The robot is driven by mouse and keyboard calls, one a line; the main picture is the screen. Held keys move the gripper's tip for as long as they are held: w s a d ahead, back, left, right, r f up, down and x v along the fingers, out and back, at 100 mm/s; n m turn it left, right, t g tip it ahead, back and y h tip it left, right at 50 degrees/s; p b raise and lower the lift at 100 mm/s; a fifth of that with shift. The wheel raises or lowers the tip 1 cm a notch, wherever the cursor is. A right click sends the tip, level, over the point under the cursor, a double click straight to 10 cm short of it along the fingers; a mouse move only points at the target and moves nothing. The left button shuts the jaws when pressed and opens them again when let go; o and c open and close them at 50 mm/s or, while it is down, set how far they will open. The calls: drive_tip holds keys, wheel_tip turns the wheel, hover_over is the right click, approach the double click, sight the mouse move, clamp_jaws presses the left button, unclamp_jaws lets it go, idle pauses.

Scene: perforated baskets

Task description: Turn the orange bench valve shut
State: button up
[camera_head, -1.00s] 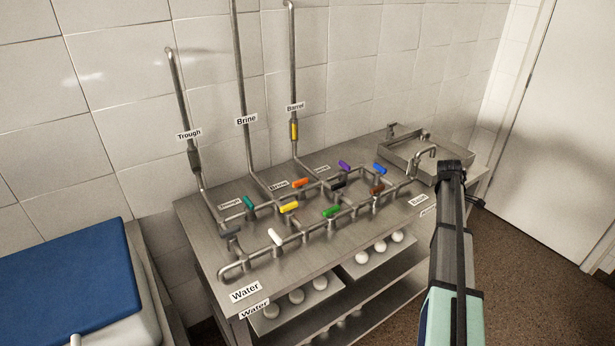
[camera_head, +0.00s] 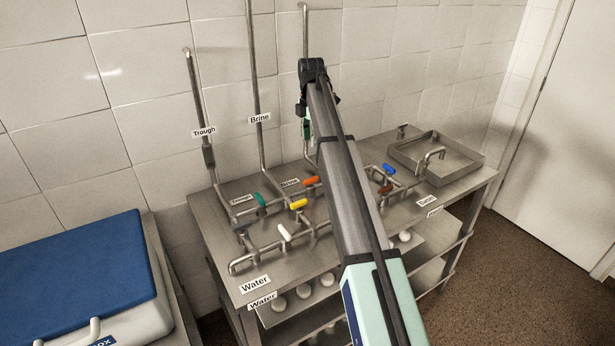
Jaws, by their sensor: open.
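The orange valve handle (camera_head: 311,181) sits on the back pipe run of the steel bench (camera_head: 262,273), just left of my arm. It lies roughly along the pipe beneath it, though its exact angle is hard to tell. My arm (camera_head: 345,185) reaches up across the bench, with its bend above the valves. My gripper is not visible; the arm hides what lies behind it. No contact with the orange handle shows.
Teal (camera_head: 260,200), yellow (camera_head: 298,204), white (camera_head: 284,232), brown (camera_head: 385,189) and blue (camera_head: 389,168) handles surround it. My arm covers other valves. A sink (camera_head: 470,164) stands right, a blue-lidded box (camera_head: 75,275) left. Tall pipes (camera_head: 256,75) rise behind.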

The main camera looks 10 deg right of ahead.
sight(311, 178)
wheel_tip(311, 178, down, 16)
drive_tip(key=p, duration=0.4)
drive_tip(key=shift+f, duration=0.1)
clamp_jaws()
